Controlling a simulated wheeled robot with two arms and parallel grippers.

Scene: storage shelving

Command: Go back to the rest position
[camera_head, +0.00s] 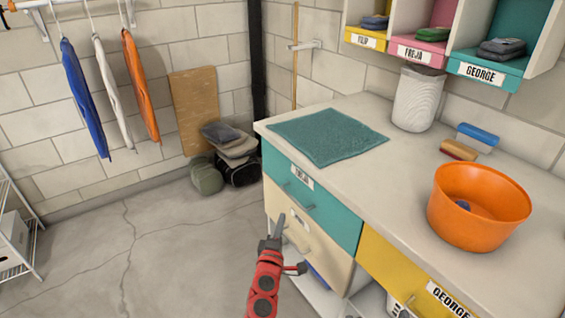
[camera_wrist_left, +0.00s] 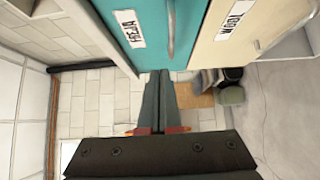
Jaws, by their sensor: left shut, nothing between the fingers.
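My left gripper (camera_head: 279,228) is in the lower middle of the head view, at the end of my red arm, in front of the drawer fronts. Its fingers are together and hold nothing. In the left wrist view the closed fingers (camera_wrist_left: 159,88) point toward the teal FREJA drawer (camera_wrist_left: 152,30) and the cream drawer (camera_wrist_left: 250,28) beside it. In the head view the teal drawer (camera_head: 330,215) looks shut, and the cream drawer (camera_head: 300,235) is below it, partly behind my gripper. I cannot tell whether the gripper touches a drawer. My right gripper is not in view.
The counter (camera_head: 400,180) holds a teal cloth (camera_head: 328,136), a white bin (camera_head: 418,98) and an orange bowl (camera_head: 478,207). A yellow GEORGE drawer (camera_head: 400,270) is at lower right. Bags (camera_head: 230,150) lie by the wall. A white rack (camera_head: 15,240) stands left. The floor between is clear.

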